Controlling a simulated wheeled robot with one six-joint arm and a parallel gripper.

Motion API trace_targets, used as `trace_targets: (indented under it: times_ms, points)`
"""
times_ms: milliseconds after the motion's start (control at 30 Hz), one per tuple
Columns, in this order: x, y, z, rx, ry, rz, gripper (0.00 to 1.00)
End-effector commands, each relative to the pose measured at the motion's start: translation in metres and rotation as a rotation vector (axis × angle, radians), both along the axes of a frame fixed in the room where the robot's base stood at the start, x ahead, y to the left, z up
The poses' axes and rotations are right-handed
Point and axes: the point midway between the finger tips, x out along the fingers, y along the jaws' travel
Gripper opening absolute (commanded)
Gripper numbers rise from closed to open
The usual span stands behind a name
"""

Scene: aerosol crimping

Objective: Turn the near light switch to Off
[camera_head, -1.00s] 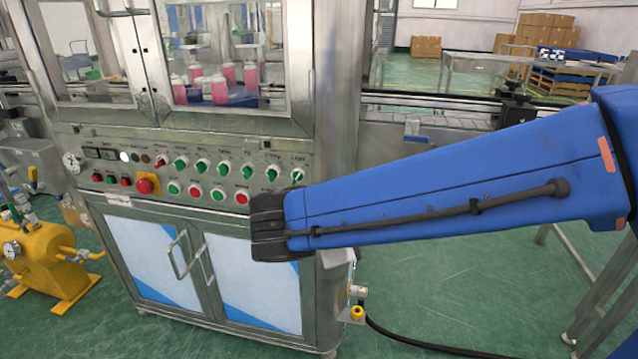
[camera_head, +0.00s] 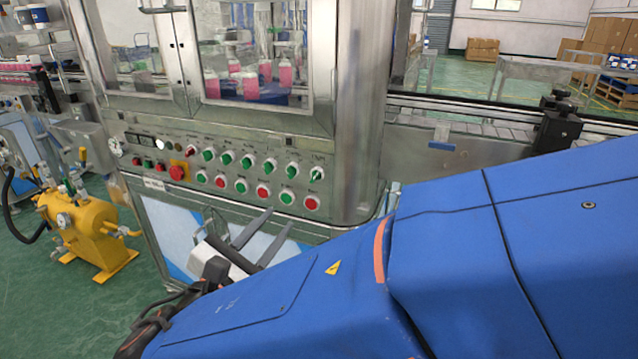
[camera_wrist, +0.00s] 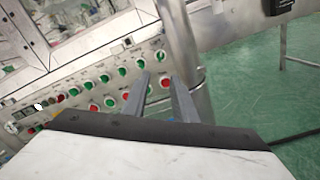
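The control panel (camera_head: 225,175) on the machine front has an upper row of green rotary switches. The one at its right end (camera_head: 317,173) shows a tilted handle; it also shows in the wrist view (camera_wrist: 160,55). The small labels above are too blurred to read, so I cannot tell by name which is the near light switch. My gripper (camera_head: 279,217) is open and empty, below the panel's lower button row in the head view. In the wrist view its two fingers (camera_wrist: 159,77) stand apart and point toward the panel's right end.
A lower row of red and green buttons (camera_head: 263,190) and a red emergency button on yellow (camera_head: 178,172) share the panel. Glass doors (camera_head: 262,50) are above, cabinet doors below. A conveyor (camera_head: 465,125) runs right. A yellow tank (camera_head: 95,222) stands left.

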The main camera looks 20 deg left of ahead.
Motion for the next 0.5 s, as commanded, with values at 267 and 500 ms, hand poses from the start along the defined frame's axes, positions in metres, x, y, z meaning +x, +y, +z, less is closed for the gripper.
trace_targets:
  times_ms: [267, 500]
  points:
    - [0.037, -0.004, 0.0, 0.0, 0.002, -0.005, 0.26]
    - [0.077, -0.008, 0.0, 0.0, 0.003, -0.007, 0.26]
